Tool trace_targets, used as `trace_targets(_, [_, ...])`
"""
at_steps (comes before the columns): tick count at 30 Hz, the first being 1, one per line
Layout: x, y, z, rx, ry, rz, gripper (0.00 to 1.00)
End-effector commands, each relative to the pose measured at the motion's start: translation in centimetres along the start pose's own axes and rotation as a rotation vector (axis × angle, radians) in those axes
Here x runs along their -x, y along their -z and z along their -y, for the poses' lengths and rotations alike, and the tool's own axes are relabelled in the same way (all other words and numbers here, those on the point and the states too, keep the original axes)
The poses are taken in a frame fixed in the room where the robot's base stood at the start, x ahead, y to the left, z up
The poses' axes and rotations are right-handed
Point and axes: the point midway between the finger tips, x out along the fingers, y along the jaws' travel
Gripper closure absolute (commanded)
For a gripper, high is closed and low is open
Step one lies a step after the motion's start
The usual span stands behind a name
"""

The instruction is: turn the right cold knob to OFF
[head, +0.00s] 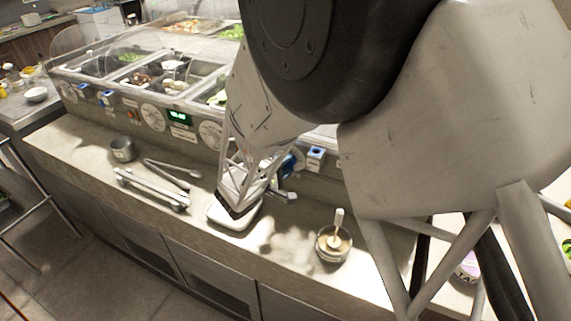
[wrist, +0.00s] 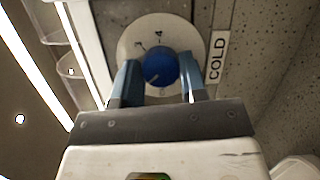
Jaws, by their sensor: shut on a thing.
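The blue knob (wrist: 159,68) is in the wrist view, at the middle of a round pale dial plate (wrist: 130,42). A COLD label (wrist: 217,57) stands just right of the plate. A short pale line shows on the knob's lower left; the small dial marks are too blurred to read. My gripper (wrist: 160,80) has one bluish finger on each side of the knob and is shut on it. In the head view my arm hides the knob, and only blue parts of my gripper show at the counter front.
In the head view, other round dials (head: 153,118) and a green display (head: 179,117) line the counter front.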

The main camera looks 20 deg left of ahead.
Motion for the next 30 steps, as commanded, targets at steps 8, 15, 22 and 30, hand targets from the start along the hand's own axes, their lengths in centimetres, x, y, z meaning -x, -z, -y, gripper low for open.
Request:
trace_targets(8, [0.03,0.02,0.19,0.250,-0.080,0.014,0.85])
trace_targets(15, [0.01,0.01,0.33,0.467,-0.150,0.025,0.85])
trace_targets(22, [-0.02,-0.04,0.40,0.654,-0.211,0.036,0.85])
trace_targets(30, [-0.05,-0.09,0.44,0.792,-0.254,0.044,0.85])
